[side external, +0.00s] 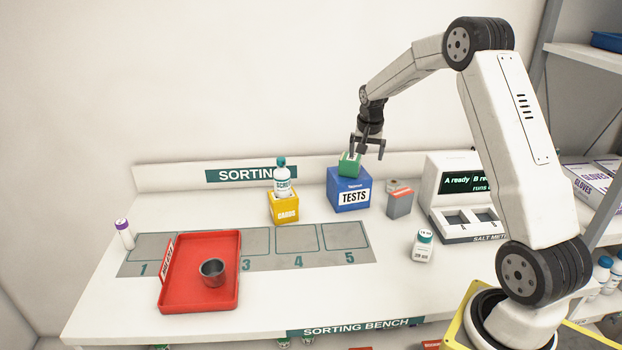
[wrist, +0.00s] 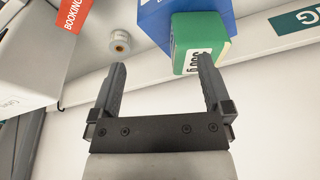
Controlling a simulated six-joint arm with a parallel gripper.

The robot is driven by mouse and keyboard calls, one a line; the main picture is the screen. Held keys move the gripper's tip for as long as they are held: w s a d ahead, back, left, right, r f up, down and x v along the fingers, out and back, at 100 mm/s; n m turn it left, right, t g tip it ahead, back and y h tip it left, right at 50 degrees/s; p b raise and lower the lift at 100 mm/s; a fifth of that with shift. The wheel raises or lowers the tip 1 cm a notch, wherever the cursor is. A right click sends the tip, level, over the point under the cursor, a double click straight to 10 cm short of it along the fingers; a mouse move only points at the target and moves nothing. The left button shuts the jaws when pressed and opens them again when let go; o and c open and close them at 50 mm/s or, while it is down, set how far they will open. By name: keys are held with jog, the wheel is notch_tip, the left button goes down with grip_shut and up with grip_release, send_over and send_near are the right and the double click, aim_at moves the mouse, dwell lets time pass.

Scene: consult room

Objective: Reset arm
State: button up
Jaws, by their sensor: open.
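My gripper (side external: 367,146) is open and stands above the back of the bench, over the blue TESTS box (side external: 349,191). A green block (side external: 349,164) sits on top of the blue box, just below my fingers. In the wrist view, my gripper (wrist: 162,82) shows two spread fingers with nothing held between them. The green block (wrist: 201,42) with a weight label lies ahead of the fingers near the right one, with the blue box (wrist: 165,20) behind it. I cannot tell whether a finger touches the block.
A yellow box (side external: 283,208) with a white bottle (side external: 281,179) stands left of the blue box. A red tray (side external: 200,292) holds a grey cup (side external: 212,271). A white meter (side external: 455,190), a grey box (side external: 399,203) and a small bottle (side external: 422,245) stand right. Numbered mats (side external: 300,240) are partly clear.

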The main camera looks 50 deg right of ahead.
jog(key=s+a+n+t+y, duration=0.1)
jog(key=s+a+n, duration=0.4)
jog(key=a, duration=0.8)
jog(key=s+a+n+y, duration=0.1)
jog(key=s+a+n, duration=0.3)
jog(key=a, duration=0.8)
jog(key=s+a+f+n, duration=0.2)
jog(key=s+a+n, duration=0.1)
jog(key=s+a, duration=0.3)
jog(key=shift+s+f, duration=0.2)
jog(key=shift+s, duration=0.8)
